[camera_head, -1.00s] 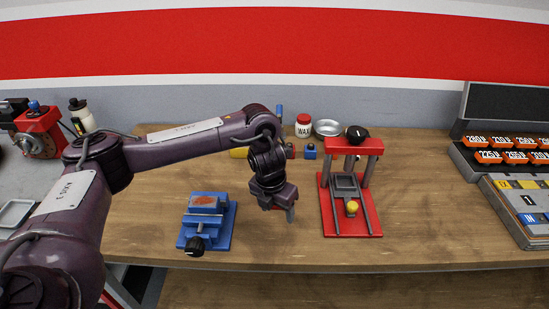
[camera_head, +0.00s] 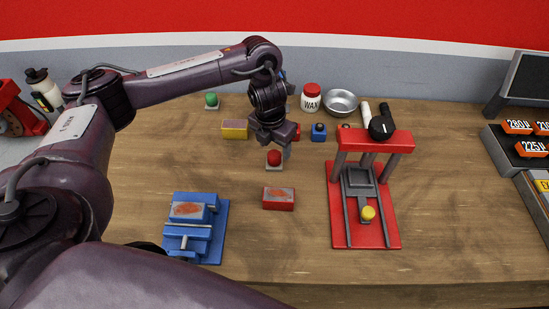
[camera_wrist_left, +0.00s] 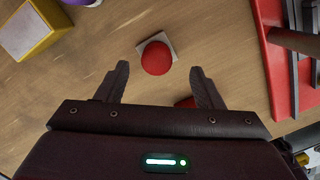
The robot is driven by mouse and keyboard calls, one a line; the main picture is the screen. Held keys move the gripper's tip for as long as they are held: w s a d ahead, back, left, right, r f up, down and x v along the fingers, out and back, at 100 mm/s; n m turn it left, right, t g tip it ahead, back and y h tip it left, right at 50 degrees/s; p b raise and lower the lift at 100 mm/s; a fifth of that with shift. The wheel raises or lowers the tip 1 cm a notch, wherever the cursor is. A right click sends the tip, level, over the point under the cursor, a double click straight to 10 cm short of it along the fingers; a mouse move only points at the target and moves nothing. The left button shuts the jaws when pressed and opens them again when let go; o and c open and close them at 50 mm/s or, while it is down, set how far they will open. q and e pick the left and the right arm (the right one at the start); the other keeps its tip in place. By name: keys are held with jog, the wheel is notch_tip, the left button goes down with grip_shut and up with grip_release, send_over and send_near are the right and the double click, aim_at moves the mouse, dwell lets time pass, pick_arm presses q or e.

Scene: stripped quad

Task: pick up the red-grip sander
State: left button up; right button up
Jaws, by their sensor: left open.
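The red-grip sander (camera_head: 274,159) is a round red knob on a small pale square base, standing on the wooden bench near its middle. It also shows in the left wrist view (camera_wrist_left: 156,57), just ahead of the fingertips and roughly centred between them. My left gripper (camera_head: 276,146) is open and empty, just behind and above the sander in the head view. Its two dark fingers show apart in the left wrist view (camera_wrist_left: 160,72). I cannot tell its exact height over the knob. My right gripper is not in view.
A red block (camera_head: 278,199) with a grey top lies in front of the sander. A blue vise (camera_head: 195,228) stands front left, a red press frame (camera_head: 362,200) right. Behind are a yellow block (camera_head: 235,129), a green-knobbed sander (camera_head: 211,100), a wax jar (camera_head: 311,98) and a metal bowl (camera_head: 341,103).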

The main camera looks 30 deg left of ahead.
aim_at(274, 154)
pick_arm(q)
jog(key=f, duration=0.2)
jog(key=f+b, duration=0.1)
jog(key=f, duration=0.1)
jog(key=shift+w+a+f, duration=0.15)
jog(key=shift+w+f, duration=0.05)
jog(key=shift+f, duration=0.15)
jog(key=shift+w+f, duration=0.1)
jog(key=shift+f, duration=0.2)
jog(key=shift+c, duration=1)
jog(key=c, duration=0.9)
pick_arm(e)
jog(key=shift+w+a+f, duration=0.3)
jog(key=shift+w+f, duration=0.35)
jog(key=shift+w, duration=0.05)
pick_arm(q)
jog(key=shift+r, duration=0.15)
